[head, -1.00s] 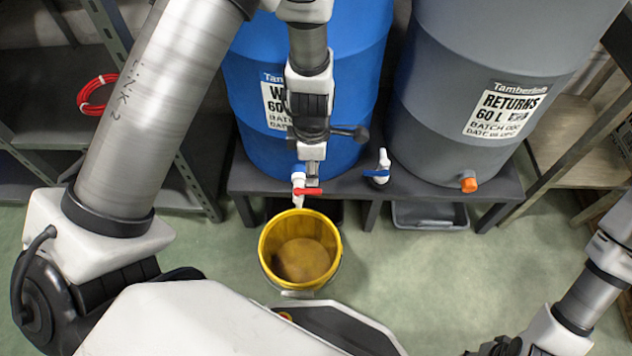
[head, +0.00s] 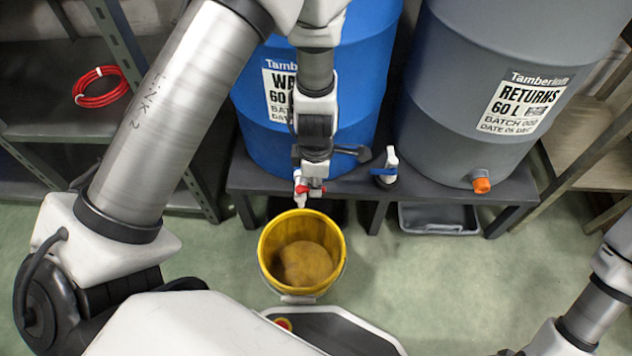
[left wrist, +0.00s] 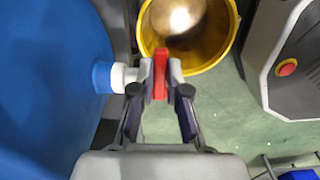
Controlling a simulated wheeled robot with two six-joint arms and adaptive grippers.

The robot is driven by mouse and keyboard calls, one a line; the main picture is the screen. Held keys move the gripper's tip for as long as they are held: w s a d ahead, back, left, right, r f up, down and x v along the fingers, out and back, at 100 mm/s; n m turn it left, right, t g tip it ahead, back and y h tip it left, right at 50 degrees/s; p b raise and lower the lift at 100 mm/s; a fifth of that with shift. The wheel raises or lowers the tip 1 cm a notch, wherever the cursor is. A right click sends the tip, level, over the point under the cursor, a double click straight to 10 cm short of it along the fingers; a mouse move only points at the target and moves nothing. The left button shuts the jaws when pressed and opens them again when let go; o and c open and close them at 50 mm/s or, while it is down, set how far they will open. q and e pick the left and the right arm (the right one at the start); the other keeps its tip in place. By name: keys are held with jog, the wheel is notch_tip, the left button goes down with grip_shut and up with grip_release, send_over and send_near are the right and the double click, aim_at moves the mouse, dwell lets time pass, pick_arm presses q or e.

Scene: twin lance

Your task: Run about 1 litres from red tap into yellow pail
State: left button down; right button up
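The red tap (head: 302,188) is on the front of the blue drum (head: 345,110), low down; its red handle (left wrist: 160,75) also shows in the left wrist view. My left gripper (head: 313,180) is at the tap, with its two fingertips close on both sides of the handle, and looks shut on it. The yellow pail (head: 265,250) stands upright on the floor below and in front of the tap; its rim also shows in the left wrist view (left wrist: 222,55). I see no clear stream or water level. My right gripper is almost wholly cut off at the bottom edge.
A red coil (head: 100,87) is on the left shelf.

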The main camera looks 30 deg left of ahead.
pick_arm(q)
jog(key=m+b, duration=0.1)
jog(key=s+m, duration=0.1)
jog(key=m, duration=0.1)
jog(key=m+b, duration=0.1)
jog(key=m, duration=0.1)
jog(key=shift+s+d+b, duration=0.2)
jog(key=shift+s+b, duration=0.15)
jog(key=c, duration=1.2)
grip_release()
jog(key=shift+o, duration=0.2)
notch_tip(320, 180, up, 12)
